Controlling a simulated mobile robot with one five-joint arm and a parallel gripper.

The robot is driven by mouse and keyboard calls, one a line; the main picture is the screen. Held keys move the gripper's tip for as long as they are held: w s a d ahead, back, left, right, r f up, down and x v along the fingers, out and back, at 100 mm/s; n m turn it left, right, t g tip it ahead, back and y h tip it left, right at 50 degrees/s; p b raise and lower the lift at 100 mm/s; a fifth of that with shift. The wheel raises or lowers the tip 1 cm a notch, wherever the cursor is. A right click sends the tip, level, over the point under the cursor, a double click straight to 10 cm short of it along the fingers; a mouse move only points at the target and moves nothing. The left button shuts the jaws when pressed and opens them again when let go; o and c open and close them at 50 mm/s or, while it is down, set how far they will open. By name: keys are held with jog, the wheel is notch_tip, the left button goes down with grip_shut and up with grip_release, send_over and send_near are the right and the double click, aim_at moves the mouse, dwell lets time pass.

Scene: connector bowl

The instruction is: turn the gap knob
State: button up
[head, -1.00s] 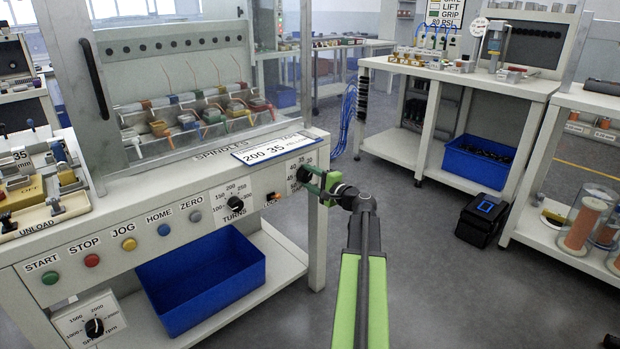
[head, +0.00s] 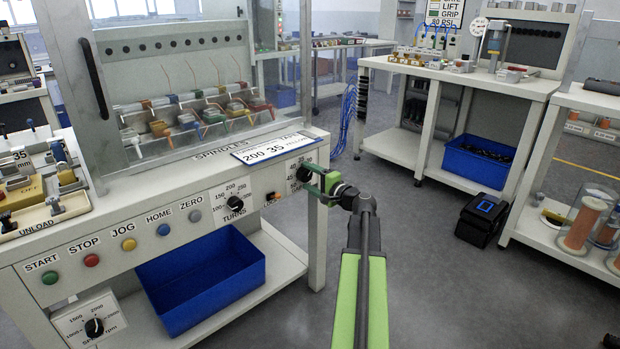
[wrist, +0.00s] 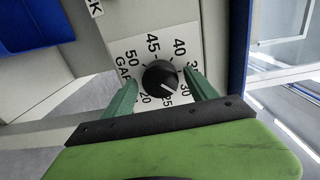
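The gap knob (wrist: 160,80) is a round black knob with a white pointer line on a white dial plate marked GAP, with numbers from 20 to 50. In the wrist view its pointer slants down-right, toward the 25 to 30 side. My gripper (wrist: 160,88) is open, with one green finger on each side of the knob and visible gaps between. In the head view the knob (head: 304,173) is at the right end of the machine's front panel, and my gripper (head: 318,181) is right in front of it. The fingertips' depth along the knob is unclear.
A placard (head: 272,148) reading 200 35 YELLOW lies on the ledge above the panel. The turns knob (head: 236,203) and a small orange switch (head: 271,197) are left of the gap dial. A blue bin (head: 200,280) stands on the shelf below.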

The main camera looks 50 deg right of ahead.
jog(key=s+a, duration=0.1)
jog(key=s, duration=1.6)
jog(key=shift+s+r, duration=0.2)
jog(key=shift+r, duration=0.05)
jog(key=shift+a, duration=0.1)
jog(key=w+a+f+n+g+y, duration=0.25)
jog(key=w+a+f, duration=0.2)
jog(key=a, duration=0.45)
jog(key=w+a+f+n+g+y+p, duration=0.1)
jog(key=w+a+f+n+g+y, duration=0.15)
jog(key=w+a, duration=0.4)
jog(key=w+a+f+n+g+y, duration=0.25)
jog(key=a+f+n, duration=0.2)
jog(key=a, duration=0.65)
jog(key=s+a+f+n+g+h+p, duration=0.1)
jog(key=s+a+f+n+g+h, duration=0.25)
jog(key=a, duration=0.95)
jog(key=w+a+f+n+g+h+p, duration=0.15)
jog(key=a+f+n+g, duration=0.4)
jog(key=a, duration=0.75)
notch_tip(320, 180, up, 38)
jog(key=s+g+h+p, duration=0.1)
jog(key=p, duration=3.6)
jog(key=shift+s+a+f, duration=0.2)
jog(key=shift+a+f, duration=0.05)
jog(key=shift+a, duration=0.1)
